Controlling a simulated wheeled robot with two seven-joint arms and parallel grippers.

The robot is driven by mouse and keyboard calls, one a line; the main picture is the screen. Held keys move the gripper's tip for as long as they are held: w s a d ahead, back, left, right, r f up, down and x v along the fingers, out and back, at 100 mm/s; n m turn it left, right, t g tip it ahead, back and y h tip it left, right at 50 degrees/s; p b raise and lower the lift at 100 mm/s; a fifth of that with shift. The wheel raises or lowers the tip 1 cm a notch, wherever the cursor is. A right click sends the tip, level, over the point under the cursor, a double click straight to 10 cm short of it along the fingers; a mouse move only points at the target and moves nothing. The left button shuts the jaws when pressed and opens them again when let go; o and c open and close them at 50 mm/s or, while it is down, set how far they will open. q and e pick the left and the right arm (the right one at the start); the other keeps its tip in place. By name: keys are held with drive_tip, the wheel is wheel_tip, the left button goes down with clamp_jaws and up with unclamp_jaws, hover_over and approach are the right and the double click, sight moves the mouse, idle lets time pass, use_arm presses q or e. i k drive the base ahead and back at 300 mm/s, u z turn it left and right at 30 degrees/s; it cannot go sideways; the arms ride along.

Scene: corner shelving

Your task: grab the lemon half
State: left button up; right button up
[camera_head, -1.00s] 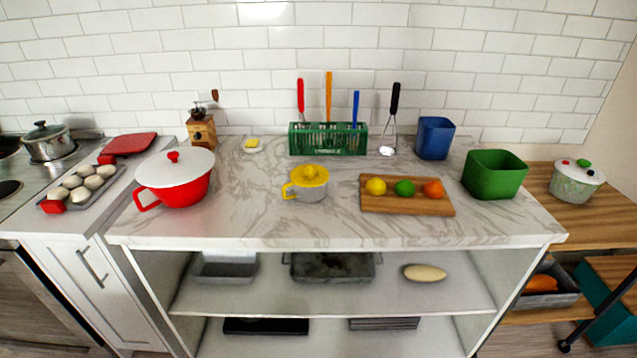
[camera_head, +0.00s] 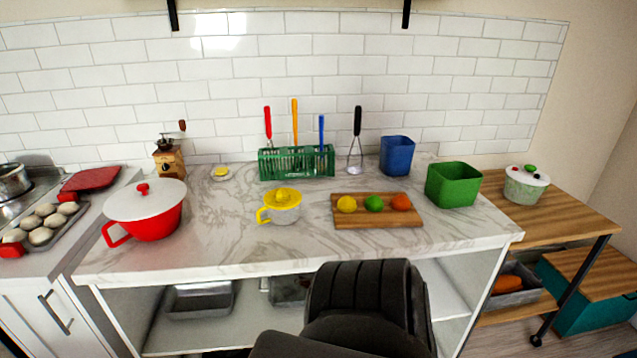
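The yellow lemon half (camera_head: 347,204) sits at the left end of a wooden cutting board (camera_head: 350,221) on the marble counter. Its cut face cannot be made out. A green lime piece (camera_head: 374,203) and an orange piece (camera_head: 400,202) lie to its right on the same board. Neither of my grippers is in view. A black link of my own arm (camera_head: 362,300) rises at the bottom centre, in front of the counter edge and below the board.
A yellow-topped juicer (camera_head: 281,206) stands left of the board. A green bin (camera_head: 453,184) and blue bin (camera_head: 397,156) stand to the right and behind. A green utensil rack (camera_head: 296,162) is at the back, a red pot (camera_head: 145,213) at left. The counter before the board is clear.

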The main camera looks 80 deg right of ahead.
sight(346, 204)
drive_tip(key=i, duration=1.85)
drive_tip(key=z, duration=2.45)
